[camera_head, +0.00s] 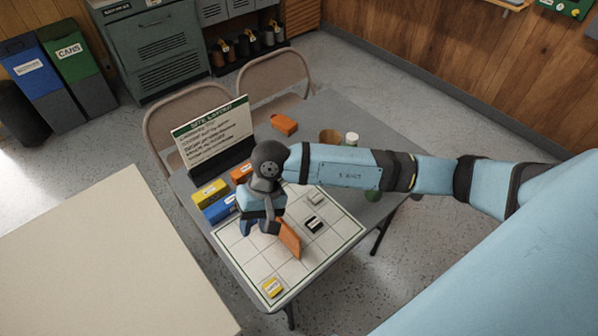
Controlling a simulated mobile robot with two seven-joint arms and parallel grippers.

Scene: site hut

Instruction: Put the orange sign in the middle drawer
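My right gripper (277,226) reaches down over the board and appears shut on the upper left edge of the sign. The fingertips are partly hidden by the wrist and the sign. Whether the sign's lower edge touches the board is hard to tell. My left gripper is out of view.
The grid board (246,262) carries small yellow, black and grey blocks. Yellow (210,193) and blue (219,209) boxes lie beside it, before an upright lettered panel (215,133). Chairs stand behind the table. A beige surface (90,260) fills the lower left, with floor between.

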